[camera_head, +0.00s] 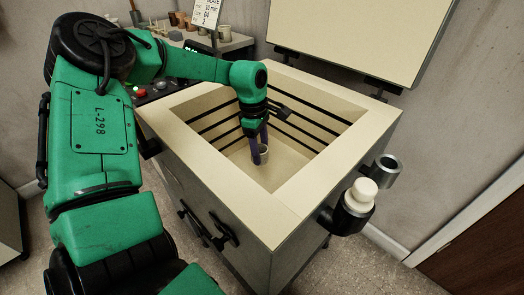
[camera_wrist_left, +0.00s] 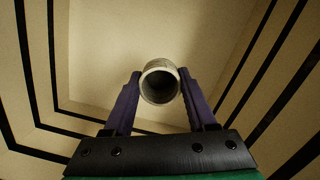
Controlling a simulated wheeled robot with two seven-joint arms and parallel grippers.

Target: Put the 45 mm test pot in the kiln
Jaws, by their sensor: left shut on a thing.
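The test pot (camera_head: 264,154) is a small pale grey, open-topped cylinder. My left gripper (camera_head: 260,150) reaches down inside the open kiln (camera_head: 290,207) and is shut on the pot. In the left wrist view the pot (camera_wrist_left: 160,82) sits between the two purple fingers of the left gripper (camera_wrist_left: 159,88), with its dark opening facing the camera. The kiln floor shows behind it; I cannot tell whether the pot touches the floor. My right gripper is not in view.
The kiln lid (camera_head: 350,35) stands raised at the back. Dark grooves line the inner walls. A white plug-like piece (camera_head: 362,192) sits in a black holder on the kiln's right side, near a metal ring (camera_head: 386,168). A shelf with small pots (camera_head: 182,20) stands behind left.

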